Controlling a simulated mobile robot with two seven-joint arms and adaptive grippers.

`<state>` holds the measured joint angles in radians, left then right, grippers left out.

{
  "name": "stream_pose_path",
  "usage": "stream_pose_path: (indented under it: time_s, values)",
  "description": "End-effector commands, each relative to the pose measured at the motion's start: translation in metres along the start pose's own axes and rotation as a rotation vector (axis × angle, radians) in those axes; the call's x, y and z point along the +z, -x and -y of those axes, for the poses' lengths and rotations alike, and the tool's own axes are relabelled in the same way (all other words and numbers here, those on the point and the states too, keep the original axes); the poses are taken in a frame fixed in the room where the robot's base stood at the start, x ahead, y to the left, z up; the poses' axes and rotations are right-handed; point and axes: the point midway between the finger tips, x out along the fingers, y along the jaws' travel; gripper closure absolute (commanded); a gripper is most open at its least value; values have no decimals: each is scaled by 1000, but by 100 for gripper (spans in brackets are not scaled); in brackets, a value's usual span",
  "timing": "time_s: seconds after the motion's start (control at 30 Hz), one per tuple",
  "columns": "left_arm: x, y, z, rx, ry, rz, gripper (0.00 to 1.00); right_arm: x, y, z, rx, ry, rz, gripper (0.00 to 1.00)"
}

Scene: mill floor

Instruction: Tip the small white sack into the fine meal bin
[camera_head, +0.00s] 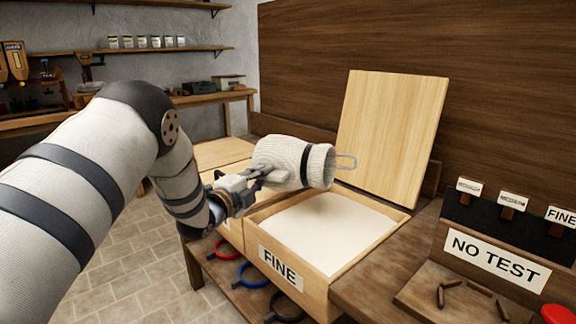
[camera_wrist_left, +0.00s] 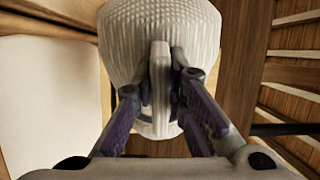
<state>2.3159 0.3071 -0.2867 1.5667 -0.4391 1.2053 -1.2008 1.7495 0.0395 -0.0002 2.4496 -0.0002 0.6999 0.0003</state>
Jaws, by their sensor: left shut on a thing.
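The small white sack (camera_head: 290,161) is a ribbed, pale bag with a dark band near its right end and a wire loop sticking out there. It is tilted onto its side in the air over the left back part of the fine meal bin (camera_head: 318,284). The bin is labelled FINE, its lid stands open at the back, and pale meal (camera_head: 322,232) fills it. My left gripper (camera_head: 262,174) is shut on the sack; the left wrist view shows its fingers (camera_wrist_left: 165,95) closed on a fold of the sack (camera_wrist_left: 160,35). My right gripper is not in view.
The open wooden lid (camera_head: 392,135) rises behind the bin. A closed wooden lid (camera_head: 222,152) lies to the left. A NO TEST box (camera_head: 493,257) with tags stands at right, and a red knob (camera_head: 556,314) is in the corner. Coloured rings (camera_head: 255,274) hang below the bins.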

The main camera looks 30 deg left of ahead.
Motion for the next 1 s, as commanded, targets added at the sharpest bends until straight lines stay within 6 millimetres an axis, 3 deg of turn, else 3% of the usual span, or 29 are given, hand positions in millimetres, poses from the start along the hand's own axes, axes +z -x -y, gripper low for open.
stream_pose_path:
  time_s: [0.17,0.5,0.63,0.73,1.0]
  values:
    - [0,0,11,-17,134,3,100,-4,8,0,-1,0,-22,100]
    - [-2,0,48,-82,1089,11,100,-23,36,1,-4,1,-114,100]
    - [-3,0,54,-95,1404,18,100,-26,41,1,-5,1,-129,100]
    - [-3,-1,53,-95,1498,23,100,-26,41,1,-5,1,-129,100]
    - [-4,-1,54,-91,1500,25,100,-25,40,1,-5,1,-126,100]
